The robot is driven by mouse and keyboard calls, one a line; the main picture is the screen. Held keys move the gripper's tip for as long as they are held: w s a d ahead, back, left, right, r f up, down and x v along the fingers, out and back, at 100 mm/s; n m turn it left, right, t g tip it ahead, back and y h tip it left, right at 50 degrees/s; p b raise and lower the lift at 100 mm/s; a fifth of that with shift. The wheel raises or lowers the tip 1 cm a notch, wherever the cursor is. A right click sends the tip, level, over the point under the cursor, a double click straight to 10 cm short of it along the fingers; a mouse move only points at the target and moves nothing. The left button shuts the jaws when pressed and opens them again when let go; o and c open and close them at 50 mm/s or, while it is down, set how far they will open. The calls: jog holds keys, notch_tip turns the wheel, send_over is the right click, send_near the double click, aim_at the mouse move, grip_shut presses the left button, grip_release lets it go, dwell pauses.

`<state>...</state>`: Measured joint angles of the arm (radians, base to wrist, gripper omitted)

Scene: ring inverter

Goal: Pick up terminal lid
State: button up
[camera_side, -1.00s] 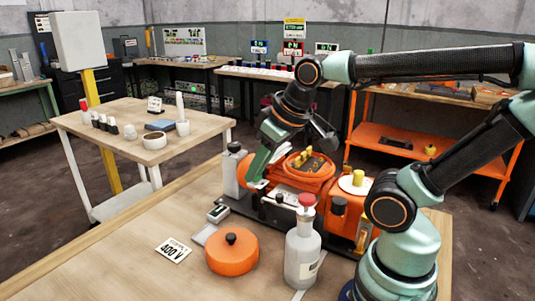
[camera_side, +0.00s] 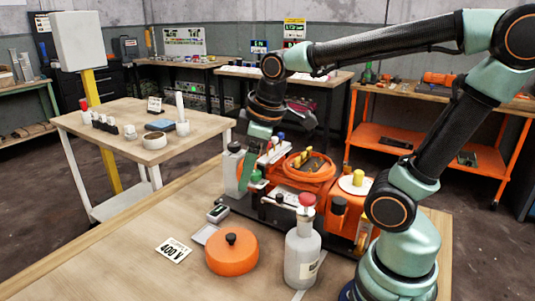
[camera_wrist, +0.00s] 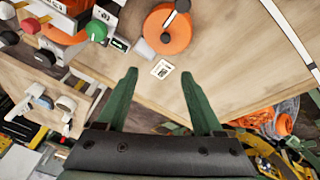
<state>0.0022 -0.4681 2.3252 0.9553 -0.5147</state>
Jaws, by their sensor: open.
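The terminal lid (camera_side: 232,256) is a round orange disc with a black knob on top. It lies on the wooden bench in front of the orange machine, and also shows at the top of the wrist view (camera_wrist: 155,42). My gripper (camera_wrist: 160,76) has two green fingers spread apart with nothing between them. In the side view my gripper (camera_side: 248,176) hangs behind and above the lid, near the machine's left end, apart from the lid. Its fingertips are partly lost against the equipment there.
The orange machine (camera_side: 312,176) with an open round top stands behind the lid. A grey bottle with a red cap (camera_side: 301,258) stands right of the lid. A 400 V card (camera_side: 174,249) lies to its left. The bench's front left is clear.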

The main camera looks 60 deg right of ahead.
jog(key=w+f+n+g, duration=0.4)
jog(key=w+f+n, duration=0.2)
jog(key=n, duration=0.6)
send_over(231, 235)
jog(key=f, duration=0.7)
jog(key=shift+d, duration=0.25)
jog(key=shift+a+f, duration=0.15)
jog(key=shift+f, duration=1.2)
jog(key=shift+a+f, duration=0.15)
jog(key=shift+f, duration=1.15)
grip_shut()
